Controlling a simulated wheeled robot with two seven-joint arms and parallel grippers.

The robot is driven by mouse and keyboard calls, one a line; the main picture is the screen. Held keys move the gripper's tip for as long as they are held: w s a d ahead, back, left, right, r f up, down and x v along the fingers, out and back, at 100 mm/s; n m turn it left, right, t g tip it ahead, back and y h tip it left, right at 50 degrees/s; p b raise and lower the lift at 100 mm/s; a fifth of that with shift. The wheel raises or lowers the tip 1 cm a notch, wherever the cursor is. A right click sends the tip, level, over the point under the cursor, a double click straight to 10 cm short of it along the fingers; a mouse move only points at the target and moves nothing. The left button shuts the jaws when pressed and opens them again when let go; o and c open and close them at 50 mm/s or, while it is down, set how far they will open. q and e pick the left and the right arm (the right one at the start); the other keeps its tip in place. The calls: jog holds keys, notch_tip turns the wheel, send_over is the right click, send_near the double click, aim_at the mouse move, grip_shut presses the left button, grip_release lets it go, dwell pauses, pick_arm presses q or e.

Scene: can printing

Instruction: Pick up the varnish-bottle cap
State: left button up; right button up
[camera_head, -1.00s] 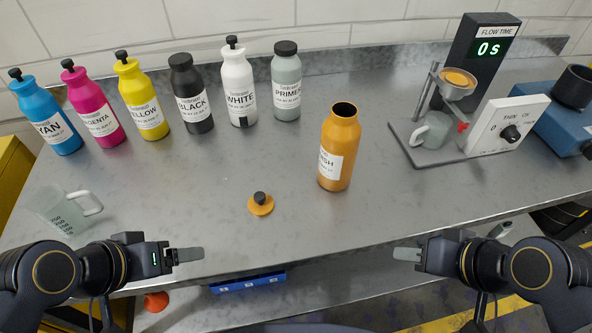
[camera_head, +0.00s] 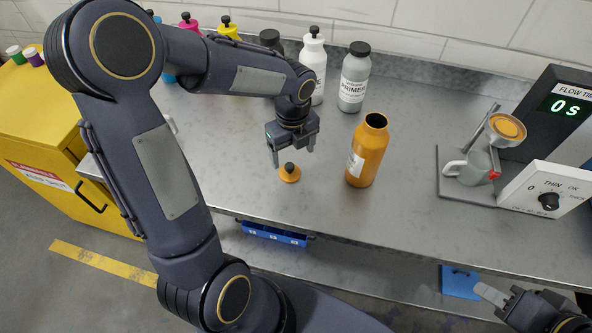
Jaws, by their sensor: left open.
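The varnish-bottle cap (camera_head: 290,175) is a small orange disc with a dark knob on top. It lies on the grey metal bench in front of the white bottle. My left gripper (camera_head: 293,160) is open, pointing down just above the cap, with its fingers at or around the knob; I cannot tell whether they touch it. The orange varnish bottle (camera_head: 368,152) stands upright and uncapped just right of the cap. My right gripper (camera_head: 488,293) is at the lower right, off the bench's front edge; its finger opening is not clear.
The primer bottle (camera_head: 353,82) and white bottle (camera_head: 314,68) stand behind, with more bottles partly hidden by my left arm. A flow-time stand with a cup (camera_head: 473,169) is at the right. The bench (camera_head: 330,210) is clear around the cap.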

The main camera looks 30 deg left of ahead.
aim_at(290, 166)
pick_arm(q)
jog(key=f, duration=0.4)
jog(key=f+p, duration=0.1)
jog(key=f, duration=0.1)
jog(key=shift+s+a+f, duration=0.1)
jog(key=shift+s+a, duration=0.2)
jog(key=shift+c, duration=0.5)
jog(key=c, duration=1)
